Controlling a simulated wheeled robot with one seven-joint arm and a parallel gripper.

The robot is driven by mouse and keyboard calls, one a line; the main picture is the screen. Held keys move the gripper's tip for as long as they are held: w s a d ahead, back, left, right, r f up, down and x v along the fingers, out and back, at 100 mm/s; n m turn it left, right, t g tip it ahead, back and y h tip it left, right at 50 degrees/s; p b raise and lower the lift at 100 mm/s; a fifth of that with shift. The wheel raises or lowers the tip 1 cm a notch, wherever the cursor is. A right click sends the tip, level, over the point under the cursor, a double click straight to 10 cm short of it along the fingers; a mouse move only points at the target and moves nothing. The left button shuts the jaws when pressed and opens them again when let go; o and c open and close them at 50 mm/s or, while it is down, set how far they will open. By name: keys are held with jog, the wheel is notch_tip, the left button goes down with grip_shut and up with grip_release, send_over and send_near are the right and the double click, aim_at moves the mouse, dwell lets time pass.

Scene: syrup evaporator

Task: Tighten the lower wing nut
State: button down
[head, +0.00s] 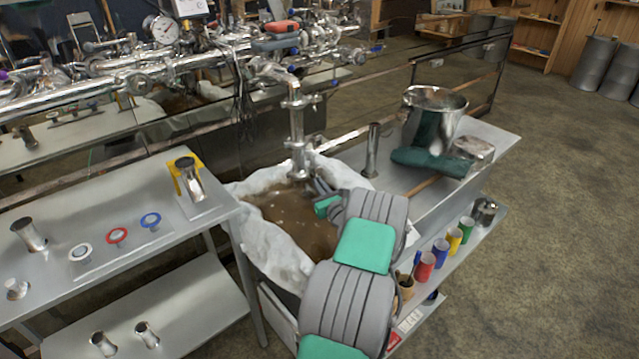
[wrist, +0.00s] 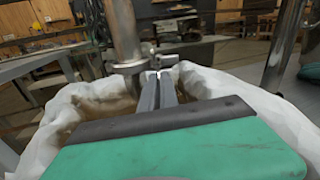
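A steel vertical pipe (head: 297,125) comes down from the pipework over a white-lined tub of brown liquid (head: 285,215). It carries an upper clamp (head: 294,101) and a lower clamp (head: 299,148). In the wrist view the lower part of the pipe (wrist: 125,35) stands just left of my fingers, with a clamp (wrist: 130,66) around it. A small metal piece, apparently the wing nut (wrist: 166,60), shows at the clamp's right side, just beyond my fingertips. My gripper (wrist: 158,76) points at it, its fingers close together. I cannot tell whether they touch it. In the head view my arm hides most of the gripper (head: 318,184).
A steel table (head: 110,225) with gaskets and fittings stands at left. At right a bench (head: 400,178) holds a steel pot (head: 436,120), a green mitt (head: 430,162) and an upright tube (head: 373,150). Coloured cups line its lower shelf. Open floor lies further right.

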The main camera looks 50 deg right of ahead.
dwell(0.3)
jog(key=c, duration=1.6)
grip_release()
jog(key=v, duration=0.7)
jog(key=shift+s+a, duration=0.25)
jog(key=shift+s, duration=0.1)
